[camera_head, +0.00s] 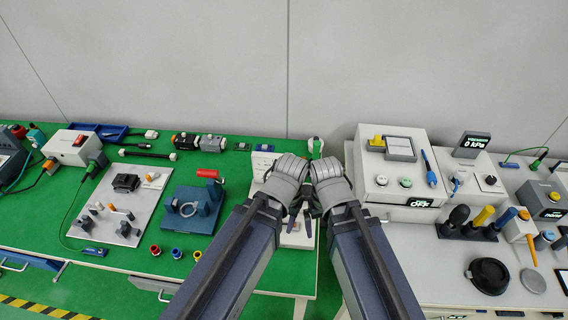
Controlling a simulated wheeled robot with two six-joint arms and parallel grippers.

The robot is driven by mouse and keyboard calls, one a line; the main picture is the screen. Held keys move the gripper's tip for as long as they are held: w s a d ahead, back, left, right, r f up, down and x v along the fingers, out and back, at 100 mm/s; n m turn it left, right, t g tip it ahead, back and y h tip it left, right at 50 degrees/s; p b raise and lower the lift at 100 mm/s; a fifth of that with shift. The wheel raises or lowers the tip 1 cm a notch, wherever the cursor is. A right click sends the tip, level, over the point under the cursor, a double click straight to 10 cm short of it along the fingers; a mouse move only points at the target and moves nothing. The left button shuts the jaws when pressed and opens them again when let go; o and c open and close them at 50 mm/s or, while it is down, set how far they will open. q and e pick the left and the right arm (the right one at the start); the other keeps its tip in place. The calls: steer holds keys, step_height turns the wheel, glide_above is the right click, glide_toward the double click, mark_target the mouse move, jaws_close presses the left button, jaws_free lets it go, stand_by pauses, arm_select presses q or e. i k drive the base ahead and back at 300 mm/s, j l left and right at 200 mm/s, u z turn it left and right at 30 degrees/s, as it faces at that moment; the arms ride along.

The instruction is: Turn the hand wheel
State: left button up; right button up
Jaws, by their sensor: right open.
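No part is clearly recognisable as the hand wheel. My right gripper (309,222) is open, with dark fingers pointing down near the bench's right end. My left gripper (294,220) is close beside it, mostly hidden by the wrists, and its jaws are unclear. Both are to the right of the blue fixture and apart from it. The wrists hide part of the bench behind them.
The green bench (30,205) holds a grey plate with small parts (120,222) and several coloured rings. A white bench (420,258) on the right carries a control box (392,198), screwdrivers in a holder (483,226) and a black round part (488,275). A gap separates the benches.

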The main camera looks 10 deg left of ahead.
mark_target(306, 187)
steer(key=k+j, duration=0.15)
steer(key=k, duration=0.3)
steer(key=k+j, duration=0.15)
steer(key=k, duration=0.35)
steer(key=k+j, duration=0.15)
steer(key=k, duration=0.3)
